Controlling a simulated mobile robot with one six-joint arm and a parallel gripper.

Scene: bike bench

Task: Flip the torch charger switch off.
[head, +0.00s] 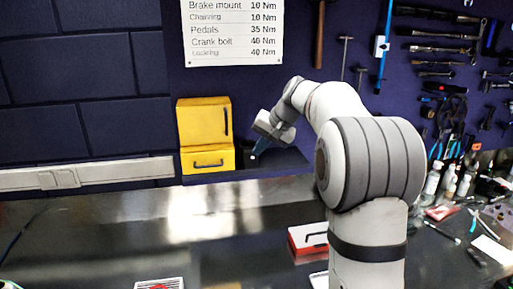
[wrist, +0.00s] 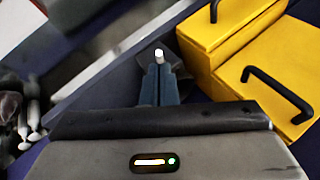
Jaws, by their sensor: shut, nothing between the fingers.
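My gripper (head: 258,152) is at the end of the arm, beside the yellow drawer unit and above the dark ledge at the wall. In the wrist view my gripper (wrist: 160,80) has its blue-grey fingers shut together with nothing between them. A small pale stub (wrist: 159,55) shows just beyond the fingertips; I cannot tell whether it is the charger switch or whether the fingers touch it. I cannot make out a torch or its charger for certain. My gripper and arm hide part of the ledge.
Yellow drawers (head: 206,122) with black handles stand close to my gripper, on its right in the wrist view (wrist: 235,30). Pale trunking (head: 110,172) runs along the wall. A red case (head: 308,238) lies on the bench (head: 90,235). Bottles (head: 432,180) stand at the right.

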